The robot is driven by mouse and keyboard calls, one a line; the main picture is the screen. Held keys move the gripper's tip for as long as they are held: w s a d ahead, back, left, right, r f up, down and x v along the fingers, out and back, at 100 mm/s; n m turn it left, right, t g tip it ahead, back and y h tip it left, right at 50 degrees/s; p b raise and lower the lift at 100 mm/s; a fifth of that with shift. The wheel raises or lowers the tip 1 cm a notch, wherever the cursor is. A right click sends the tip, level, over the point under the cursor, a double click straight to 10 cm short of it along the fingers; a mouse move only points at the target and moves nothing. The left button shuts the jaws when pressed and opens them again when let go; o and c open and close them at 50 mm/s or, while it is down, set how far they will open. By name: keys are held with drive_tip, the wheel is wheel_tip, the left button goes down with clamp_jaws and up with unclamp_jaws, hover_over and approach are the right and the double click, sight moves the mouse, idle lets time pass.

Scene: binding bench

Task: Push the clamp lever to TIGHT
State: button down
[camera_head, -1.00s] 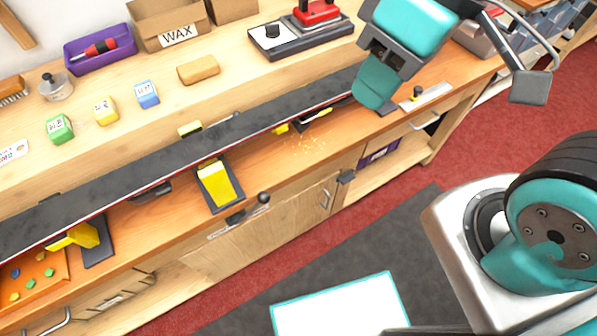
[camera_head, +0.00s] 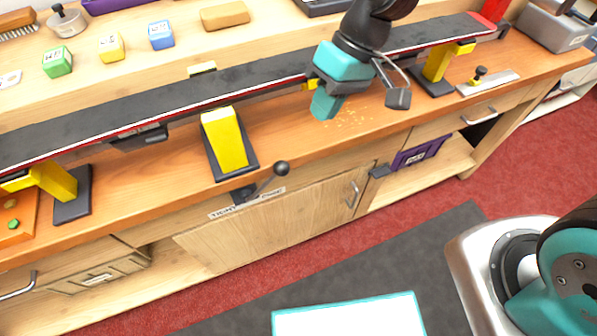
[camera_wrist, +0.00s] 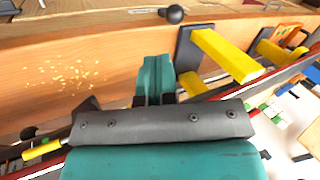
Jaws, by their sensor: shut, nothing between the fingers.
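The clamp lever (camera_head: 264,182) is a dark arm with a round black knob on the bench's front edge. It leans up and to the right from its dark pivot. The label strip (camera_head: 247,204) beneath reads TIGHT at its left end; the right-hand word is too small to read surely. My gripper (camera_head: 325,106), teal with a dark wrist, is shut and empty above the bench top, up and right of the knob and apart from it. In the wrist view, the shut fingers (camera_wrist: 155,78) point toward the bench front, and the black knob (camera_wrist: 173,14) shows beyond them.
A long dark ski (camera_head: 250,82) lies base up along the bench, just behind my gripper. The yellow clamp block (camera_head: 227,140) stands left of the lever, and another yellow support (camera_head: 437,63) stands right. Yellow shavings lie on the wood. Open floor lies in front.

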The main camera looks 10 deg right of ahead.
sight(276, 163)
drive_tip(key=shift+w+a+f, duration=0.15)
drive_tip(key=shift+w+f, duration=0.1)
drive_tip(key=shift+f, duration=0.5)
drive_tip(key=x, duration=1)
drive_tip(key=shift+r, duration=0.1)
drive_tip(key=shift+s+a+r+p, duration=0.1)
drive_tip(key=shift+a+r+p, duration=0.2)
drive_tip(key=shift+p, duration=0.1)
drive_tip(key=a+r+h+p, duration=0.1)
drive_tip(key=p, duration=0.1)
drive_tip(key=s+a+r+h+p, duration=0.1)
drive_tip(key=a+p, duration=0.1)
drive_tip(key=shift+s+a+r+t+h, duration=0.1)
drive_tip(key=shift+a+r+t+h, duration=0.25)
drive_tip(key=shift+t+h, duration=0.05)
drive_tip(key=shift+s+a, duration=0.1)
drive_tip(key=shift+a, duration=0.35)
